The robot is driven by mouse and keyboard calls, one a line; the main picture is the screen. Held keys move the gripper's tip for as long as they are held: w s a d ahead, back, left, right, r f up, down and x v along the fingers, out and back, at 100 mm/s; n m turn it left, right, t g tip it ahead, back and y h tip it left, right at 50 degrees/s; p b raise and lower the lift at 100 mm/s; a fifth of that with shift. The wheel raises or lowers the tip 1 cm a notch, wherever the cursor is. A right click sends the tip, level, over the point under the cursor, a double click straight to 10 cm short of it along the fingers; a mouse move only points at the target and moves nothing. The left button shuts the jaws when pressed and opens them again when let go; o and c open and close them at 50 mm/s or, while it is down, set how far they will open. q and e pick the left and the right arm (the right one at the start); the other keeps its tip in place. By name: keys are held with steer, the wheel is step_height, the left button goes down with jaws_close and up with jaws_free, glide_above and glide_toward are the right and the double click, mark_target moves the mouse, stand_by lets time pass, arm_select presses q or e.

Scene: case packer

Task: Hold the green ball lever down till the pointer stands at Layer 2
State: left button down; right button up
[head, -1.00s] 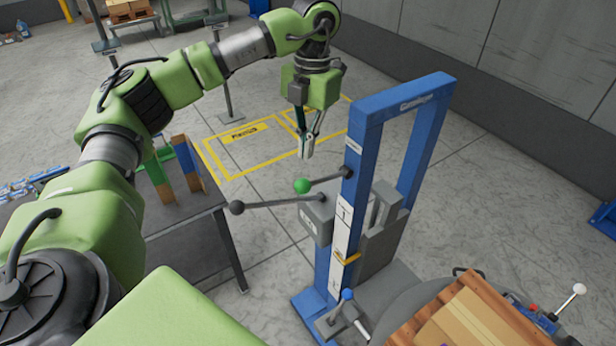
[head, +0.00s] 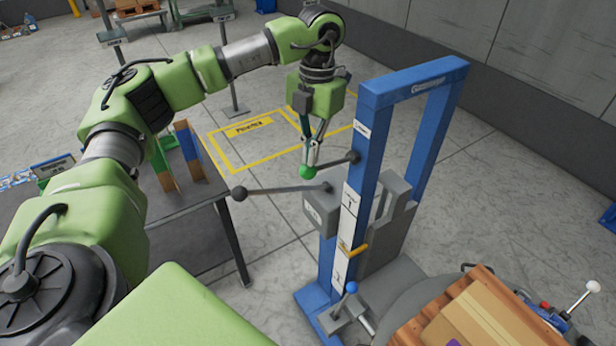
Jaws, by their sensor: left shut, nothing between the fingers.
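The green ball (head: 307,172) is at the end of a short dark lever reaching left from the blue frame (head: 362,140). My left gripper (head: 311,164) is shut and points down. Its fingertips are right at the top of the ball and seem to touch it; exact contact is hard to tell. The yellow pointer (head: 353,249) stands in the lower part of the white scale (head: 347,215) on the blue post. The scale's marks are too small to read surely. My right gripper is not in view.
A longer lever with a black ball (head: 239,193) reaches left just below the green one. A blue-knobbed lever (head: 352,287) is at the frame's foot. A dark table (head: 205,215) stands left, a wooden pallet with a carton (head: 480,325) at lower right.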

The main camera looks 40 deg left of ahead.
mark_target(329, 163)
arm_select(q)
steer(key=shift+f, duration=0.4)
step_height(329, 163, down, 3)
steer(key=b, duration=0.2)
steer(key=shift+s+f+b, duration=0.1)
steer(key=shift+f+b, duration=0.1)
steer(key=shift+b, duration=0.1)
steer(key=shift+r, duration=0.15)
steer(key=w+p, duration=0.1)
steer(key=w+r, duration=0.1)
steer(key=w, duration=0.1)
steer(key=shift+w+p, duration=0.1)
steer(key=shift+p, duration=0.25)
